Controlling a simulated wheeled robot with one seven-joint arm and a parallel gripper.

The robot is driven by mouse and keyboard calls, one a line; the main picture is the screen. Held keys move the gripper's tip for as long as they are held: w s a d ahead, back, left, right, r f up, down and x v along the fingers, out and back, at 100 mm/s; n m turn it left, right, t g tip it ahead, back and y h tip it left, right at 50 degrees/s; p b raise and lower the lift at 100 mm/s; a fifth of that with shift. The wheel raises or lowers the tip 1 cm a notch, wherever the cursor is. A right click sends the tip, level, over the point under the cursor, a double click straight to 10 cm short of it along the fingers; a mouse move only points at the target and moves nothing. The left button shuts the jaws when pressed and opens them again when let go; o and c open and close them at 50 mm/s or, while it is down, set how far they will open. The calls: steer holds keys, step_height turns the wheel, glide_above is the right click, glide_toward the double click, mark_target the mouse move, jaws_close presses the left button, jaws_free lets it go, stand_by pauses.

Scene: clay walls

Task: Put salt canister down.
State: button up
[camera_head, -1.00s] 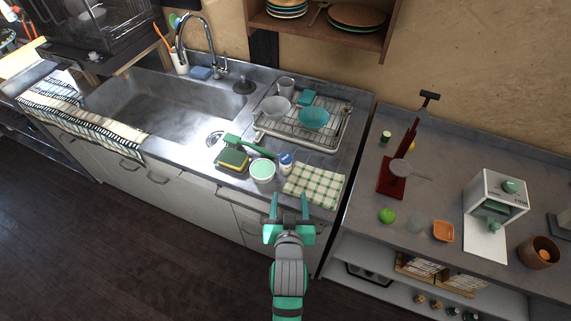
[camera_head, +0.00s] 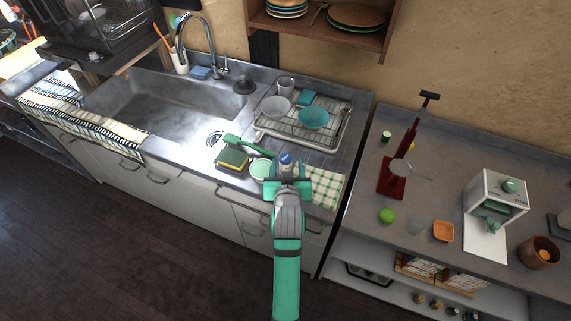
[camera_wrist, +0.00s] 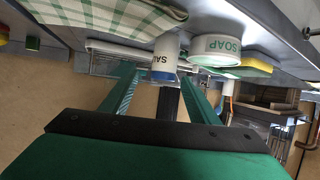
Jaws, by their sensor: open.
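The salt canister (camera_head: 285,158), white with a blue top, stands on the counter by the sink. In the wrist view, which is upside down, the canister (camera_wrist: 165,58) shows part of its "SALT" label between my fingers. My gripper (camera_head: 287,172) is open at the counter's front part, in line with the canister. In the wrist view my gripper (camera_wrist: 157,76) has one finger on each side of the canister, with gaps showing. I cannot tell how deep the canister sits between the fingers. My gripper hides its lower part in the head view.
A soap tub (camera_head: 259,170) stands close beside the canister. A yellow-green sponge (camera_head: 232,159) and a green brush (camera_head: 246,146) lie left of it. A checked cloth (camera_head: 328,187) lies to the right. A dish rack (camera_head: 296,128) stands behind.

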mark_target(286, 162)
steer(key=shift+a+x, duration=0.15)
steer(key=shift+x, duration=1)
steer(key=shift+a+x, duration=0.15)
steer(key=shift+x, duration=1.05)
steer(key=c, duration=1.3)
